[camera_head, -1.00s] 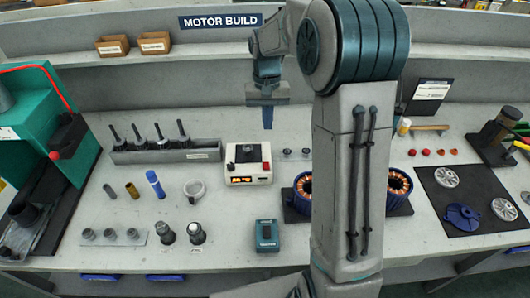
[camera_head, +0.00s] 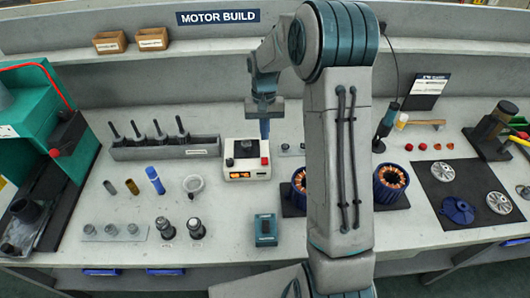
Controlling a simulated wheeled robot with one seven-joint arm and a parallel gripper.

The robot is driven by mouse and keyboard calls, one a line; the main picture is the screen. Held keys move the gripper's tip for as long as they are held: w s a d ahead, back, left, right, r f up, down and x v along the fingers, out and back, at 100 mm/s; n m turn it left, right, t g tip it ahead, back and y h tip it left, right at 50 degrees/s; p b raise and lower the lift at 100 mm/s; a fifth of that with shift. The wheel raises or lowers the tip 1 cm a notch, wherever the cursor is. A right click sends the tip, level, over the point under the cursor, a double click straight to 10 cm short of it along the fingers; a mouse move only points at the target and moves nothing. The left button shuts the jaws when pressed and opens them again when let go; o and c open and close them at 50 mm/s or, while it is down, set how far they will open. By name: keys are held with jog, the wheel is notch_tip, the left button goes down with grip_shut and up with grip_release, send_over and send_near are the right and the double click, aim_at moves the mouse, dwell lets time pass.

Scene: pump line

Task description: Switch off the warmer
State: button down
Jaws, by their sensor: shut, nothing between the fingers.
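The warmer (camera_head: 246,161) is a small white box in the middle of the bench, with a dark round part on top. Its front shows a lit orange display (camera_head: 239,176) and a red button (camera_head: 265,161) at the right edge. My gripper (camera_head: 265,136) is shut and empty and points down. Its tips are just behind and above the warmer's right side, near the red button. They look apart from the button, but the exact gap in depth is hard to tell.
A grey rack of dark-handled tools (camera_head: 166,146) stands left of the warmer. A teal device (camera_head: 266,230) lies in front of it. Copper-wound motor parts (camera_head: 391,181) are to the right, partly behind my arm. Bench between the warmer and the teal device is clear.

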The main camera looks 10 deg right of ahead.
aim_at(265, 162)
jog(key=f, duration=0.3)
jog(key=s+f+p, duration=0.1)
jog(key=f, duration=0.2)
jog(key=f+p, duration=0.1)
jog(key=f, duration=0.1)
jog(key=shift+s+a+f, duration=0.15)
jog(key=shift+s+f, duration=0.2)
jog(key=shift+f, duration=0.05)
jog(key=shift+a, duration=0.1)
